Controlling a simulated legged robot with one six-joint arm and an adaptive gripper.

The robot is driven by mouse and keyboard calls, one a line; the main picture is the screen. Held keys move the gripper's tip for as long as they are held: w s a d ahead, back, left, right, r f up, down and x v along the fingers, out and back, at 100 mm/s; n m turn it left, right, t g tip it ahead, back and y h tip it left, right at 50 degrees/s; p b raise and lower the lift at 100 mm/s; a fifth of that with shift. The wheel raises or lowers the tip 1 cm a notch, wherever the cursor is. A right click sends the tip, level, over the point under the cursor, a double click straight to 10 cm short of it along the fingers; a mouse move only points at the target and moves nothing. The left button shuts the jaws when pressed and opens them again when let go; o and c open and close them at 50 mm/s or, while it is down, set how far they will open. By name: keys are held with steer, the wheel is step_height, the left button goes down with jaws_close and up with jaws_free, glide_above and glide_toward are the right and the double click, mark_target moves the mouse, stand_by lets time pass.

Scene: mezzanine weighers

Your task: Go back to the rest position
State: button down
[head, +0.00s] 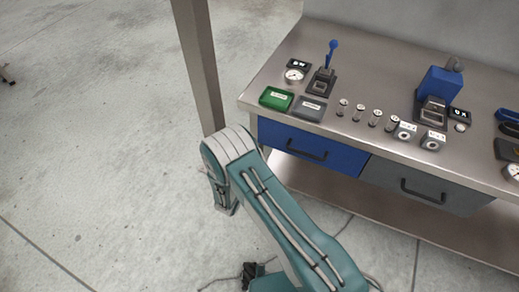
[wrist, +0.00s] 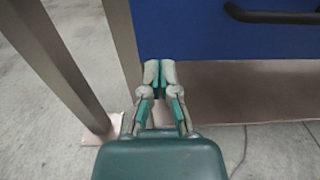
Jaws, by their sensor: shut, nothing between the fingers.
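My gripper (wrist: 159,72) is shut and empty in the wrist view. Its fingertips meet in front of the lower left part of a blue drawer (wrist: 220,30); I cannot tell whether they touch it. In the head view my arm is folded in front of the workbench, and the gripper itself is hidden or too unclear to make out. The blue drawer (head: 312,148) is closed, with a dark handle, under the bench top.
The steel workbench (head: 262,88) carries a green tray (head: 276,99), a grey tray (head: 309,108), several small weights, gauges and a blue-levered device (head: 323,75). A grey drawer (head: 400,187) is beside the blue one. A metal post (head: 197,60) stands left.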

steer(key=s+d+r+m+g+h, duration=0.35)
steer(key=d+r+m+g, duration=0.35)
steer(key=r, duration=0.5)
steer(key=s+d+r+m+g+h, duration=0.2)
steer(key=s+d+r+m+g, duration=0.25)
steer(key=d+r+m, duration=0.55)
steer(key=s+d+r+m+y, duration=0.1)
steer(key=s+r+m+y, duration=0.5)
steer(key=s, duration=0.4)
steer(key=s+d+r+m+y, duration=0.1)
steer(key=s+r+m+y, duration=0.5)
steer(key=s+r+m, duration=0.2)
steer(key=s+r, duration=0.2)
steer(key=s, duration=0.1)
steer(key=shift+r, duration=0.3)
